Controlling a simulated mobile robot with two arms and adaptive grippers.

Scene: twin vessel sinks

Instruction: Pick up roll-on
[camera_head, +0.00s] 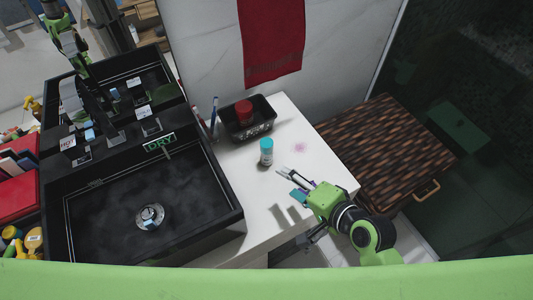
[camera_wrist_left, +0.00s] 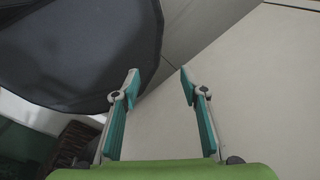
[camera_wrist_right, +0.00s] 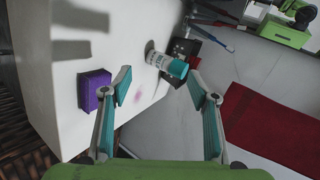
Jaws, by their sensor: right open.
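The roll-on (camera_head: 266,152) is a small white bottle with a teal cap, standing upright on the white counter. It also shows in the right wrist view (camera_wrist_right: 158,58), ahead of the fingertips, its cap towards the right. My right gripper (camera_head: 290,182) is open and empty over the counter, just to the right of and nearer than the roll-on, not touching it. It shows in the right wrist view (camera_wrist_right: 160,77) with fingers spread. My left gripper (camera_wrist_left: 156,80) is open and empty in the left wrist view.
A black basket (camera_head: 262,128) holding a red-lidded item stands behind the roll-on. A black sink (camera_head: 225,215) lies to the left. A purple block (camera_wrist_right: 93,90) sits on the counter in the right wrist view. A woven hamper (camera_head: 385,150) stands to the right.

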